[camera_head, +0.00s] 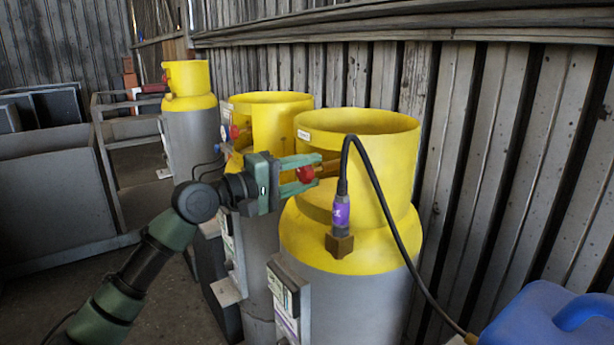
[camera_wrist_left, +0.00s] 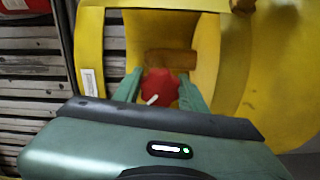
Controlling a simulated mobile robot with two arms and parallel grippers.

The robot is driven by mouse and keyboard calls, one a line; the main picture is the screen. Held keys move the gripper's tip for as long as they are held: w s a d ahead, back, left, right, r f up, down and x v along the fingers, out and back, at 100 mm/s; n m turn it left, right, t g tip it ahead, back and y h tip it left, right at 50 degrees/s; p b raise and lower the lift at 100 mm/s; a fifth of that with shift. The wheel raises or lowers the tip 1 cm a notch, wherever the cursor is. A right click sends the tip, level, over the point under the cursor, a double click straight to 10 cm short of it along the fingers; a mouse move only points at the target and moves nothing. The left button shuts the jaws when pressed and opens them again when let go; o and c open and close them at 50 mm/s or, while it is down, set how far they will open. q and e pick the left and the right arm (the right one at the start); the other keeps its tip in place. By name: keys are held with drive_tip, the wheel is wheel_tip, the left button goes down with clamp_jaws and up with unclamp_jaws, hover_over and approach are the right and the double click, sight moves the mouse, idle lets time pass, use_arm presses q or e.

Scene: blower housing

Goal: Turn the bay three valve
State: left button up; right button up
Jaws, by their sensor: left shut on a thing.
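The nearest cylinder has a grey body and a yellow top (camera_head: 340,250) with an open yellow collar (camera_head: 385,165). A small label on the collar is too small to read. A red valve knob (camera_head: 305,174) shows at the collar's opening. My left gripper (camera_head: 312,173) has its green fingers on either side of this knob and is shut on it. In the left wrist view, the red knob (camera_wrist_left: 160,88), with a white mark, sits between the fingertips (camera_wrist_left: 162,90), in front of a brassy valve body (camera_wrist_left: 171,61). My right gripper is not in view.
Two more yellow-topped cylinders (camera_head: 270,110) (camera_head: 190,130) stand behind to the left. A black hose (camera_head: 385,205) with a purple-banded fitting (camera_head: 341,211) arches over the near collar. A blue container (camera_head: 545,320) is at lower right. A corrugated wall (camera_head: 520,150) stands close behind.

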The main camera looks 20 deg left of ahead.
sight(300, 176)
use_arm(q)
drive_tip(key=m+b, duration=0.1)
drive_tip(key=m, duration=0.1)
drive_tip(key=m+b, duration=0.1)
drive_tip(key=m, duration=0.2)
drive_tip(key=shift+f+m, duration=0.2)
drive_tip(key=shift+m, duration=0.1)
drive_tip(key=shift+m+b, duration=0.75)
drive_tip(key=shift+m, duration=1.35)
drive_tip(key=o, duration=1.4)
drive_tip(key=shift+c, duration=0.2)
drive_tip(key=shift+r, duration=0.1)
drive_tip(key=b+v, duration=0.2)
drive_tip(key=v, duration=0.5)
drive_tip(key=shift+a+b, duration=0.1)
drive_tip(key=shift+b, duration=0.25)
drive_tip(key=shift+s+a, duration=0.15)
drive_tip(key=shift+s, duration=0.2)
